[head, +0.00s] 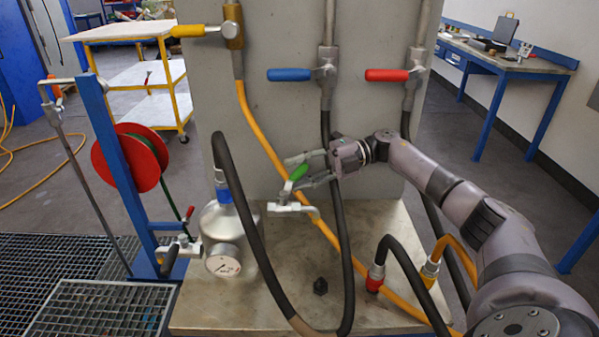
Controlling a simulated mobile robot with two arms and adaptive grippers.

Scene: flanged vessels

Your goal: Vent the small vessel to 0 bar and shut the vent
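The small vessel (218,226) is a silver tank on the bench, with a round white gauge (222,261) on its front. The gauge's needle is too small to read surely. A silver valve (291,209) with a green lever (298,173) sits to the right of the vessel; the lever slants up to the right. My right gripper (293,172) is at this lever, its two fingers spread apart on either side of it. I see a gap between fingers and lever, though contact is hard to judge. My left gripper is not in view.
A black hose (237,190) loops in front of the vessel. Blue (289,75), red (387,75) and yellow (188,31) levers are on the panel above. A black-gripped lever (169,260) stands left of the vessel. A yellow hose (262,135) runs behind my gripper.

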